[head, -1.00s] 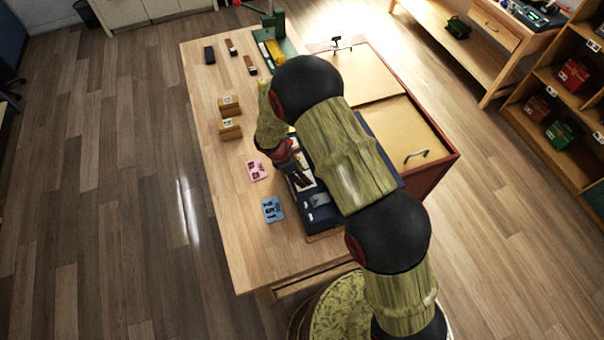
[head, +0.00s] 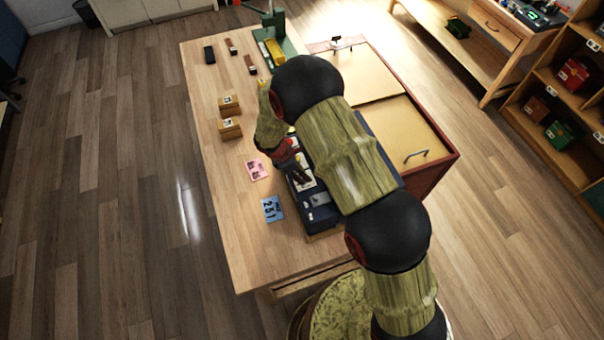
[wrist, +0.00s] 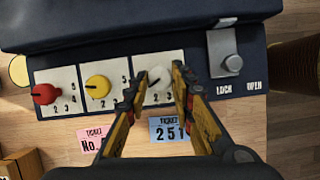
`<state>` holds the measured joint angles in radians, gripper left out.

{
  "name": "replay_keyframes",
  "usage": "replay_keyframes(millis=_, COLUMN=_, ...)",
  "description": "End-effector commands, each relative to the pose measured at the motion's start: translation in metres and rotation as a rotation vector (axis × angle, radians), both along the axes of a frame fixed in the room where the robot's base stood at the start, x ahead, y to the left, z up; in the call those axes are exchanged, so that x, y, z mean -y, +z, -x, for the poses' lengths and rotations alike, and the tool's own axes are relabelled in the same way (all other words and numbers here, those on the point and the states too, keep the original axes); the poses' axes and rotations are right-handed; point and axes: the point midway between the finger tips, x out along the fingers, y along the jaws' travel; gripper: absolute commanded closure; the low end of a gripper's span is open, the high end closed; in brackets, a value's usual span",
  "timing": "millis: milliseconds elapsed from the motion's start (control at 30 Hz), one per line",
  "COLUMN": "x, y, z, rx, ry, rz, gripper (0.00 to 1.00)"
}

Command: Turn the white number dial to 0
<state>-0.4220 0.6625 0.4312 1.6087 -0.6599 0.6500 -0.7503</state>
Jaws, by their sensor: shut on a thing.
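The white number dial (wrist: 158,76) is the rightmost of three dials on the dark blue box (wrist: 120,40) in the wrist view. My gripper (wrist: 160,82) has its two fingertips on either side of the white dial and is shut on it. The dial's pointer is partly hidden by the fingers, so I cannot tell which number it points to. A red dial (wrist: 45,94) and a yellow dial (wrist: 98,87) sit to its left. In the head view my gripper (head: 300,176) is over the front of the box, and my arm covers much of the box.
A slide latch (wrist: 230,62) marked LOCK and OPEN is right of the dials. A pink ticket (head: 257,169) and a blue ticket (head: 272,209) lie on the wooden table (head: 235,190). Two small wooden blocks (head: 229,127) stand farther back. The table's left strip is mostly clear.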

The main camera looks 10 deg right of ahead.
Motion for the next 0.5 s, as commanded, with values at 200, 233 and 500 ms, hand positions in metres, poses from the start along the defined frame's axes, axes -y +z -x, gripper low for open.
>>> replay_keyframes(millis=200, x=-0.0004, y=-0.0003, z=-0.0009, rx=0.001, ry=-0.034, rz=-0.001, gripper=1.0)
replay_keyframes(millis=233, x=-0.0002, y=-0.0004, z=-0.001, rx=0.001, ry=-0.044, rz=0.0, gripper=1.0)
replay_keyframes(millis=500, x=-0.0002, y=-0.0017, z=-0.0034, rx=0.002, ry=-0.212, rz=-0.001, gripper=1.0)
